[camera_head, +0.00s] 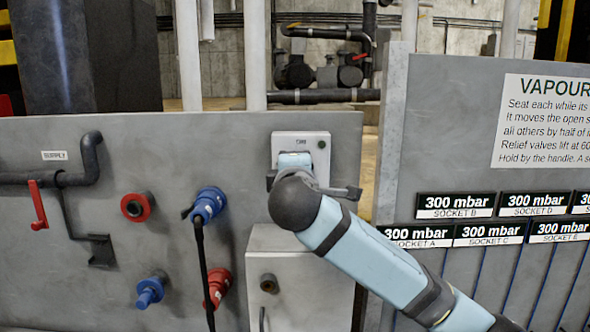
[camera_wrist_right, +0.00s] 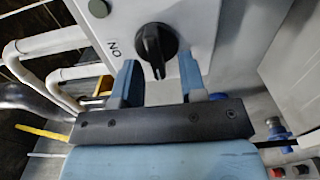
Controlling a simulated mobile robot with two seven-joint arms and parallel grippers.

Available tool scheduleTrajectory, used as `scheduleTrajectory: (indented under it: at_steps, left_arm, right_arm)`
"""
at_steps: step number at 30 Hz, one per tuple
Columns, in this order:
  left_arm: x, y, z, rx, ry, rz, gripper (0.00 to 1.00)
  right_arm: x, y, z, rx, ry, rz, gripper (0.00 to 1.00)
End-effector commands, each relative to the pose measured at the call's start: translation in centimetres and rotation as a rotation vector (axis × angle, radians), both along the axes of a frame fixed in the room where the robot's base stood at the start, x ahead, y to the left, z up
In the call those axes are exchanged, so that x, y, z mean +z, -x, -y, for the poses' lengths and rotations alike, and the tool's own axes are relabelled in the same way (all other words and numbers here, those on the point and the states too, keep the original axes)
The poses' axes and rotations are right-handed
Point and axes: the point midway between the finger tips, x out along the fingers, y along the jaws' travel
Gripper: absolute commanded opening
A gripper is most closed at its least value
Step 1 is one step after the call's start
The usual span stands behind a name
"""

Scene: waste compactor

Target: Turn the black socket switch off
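The black switch (camera_wrist_right: 158,45) is a round knob with a raised grip bar, mounted on a light grey box (camera_wrist_right: 200,20). In the right wrist view an ON label is to the left of the knob. In the head view the box (camera_head: 285,141) stands at the top of the grey panel, and my gripper hides the knob. My right gripper (camera_wrist_right: 158,65) is open, with one blue finger on each side of the knob's bar; gaps show on both sides. It also shows in the head view (camera_head: 295,160). My left gripper is not in view.
Blue (camera_head: 208,204) and red (camera_head: 218,286) plugs, a red socket (camera_head: 137,207) and a red lever (camera_head: 38,204) are on the panel (camera_head: 100,280) to the left. A grey cabinet (camera_head: 315,290) is below the box. A pressure-label board (camera_head: 450,130) stands right.

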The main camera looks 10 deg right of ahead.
Motion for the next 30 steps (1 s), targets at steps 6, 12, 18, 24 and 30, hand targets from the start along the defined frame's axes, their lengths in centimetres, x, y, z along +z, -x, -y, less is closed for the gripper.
scheduleTrajectory:
  at_steps: [6,12,18,24,30]
  left_arm:
    - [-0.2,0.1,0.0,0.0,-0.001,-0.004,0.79]
    - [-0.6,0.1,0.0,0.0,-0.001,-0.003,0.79]
    - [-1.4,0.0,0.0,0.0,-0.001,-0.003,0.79]
    - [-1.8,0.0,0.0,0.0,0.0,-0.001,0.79]
    - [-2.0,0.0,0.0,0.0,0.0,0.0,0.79]
  right_arm:
    - [0.1,0.0,0.0,0.0,-0.002,0.001,0.38]
    - [0.0,1.8,-0.5,0.003,-0.002,0.002,0.38]
    - [-0.1,6.2,-1.3,0.005,-0.004,0.003,0.38]
    - [0.0,10.5,-2.2,0.004,-0.003,0.002,0.38]
    - [0.0,13.0,-2.6,0.002,-0.002,0.001,0.38]
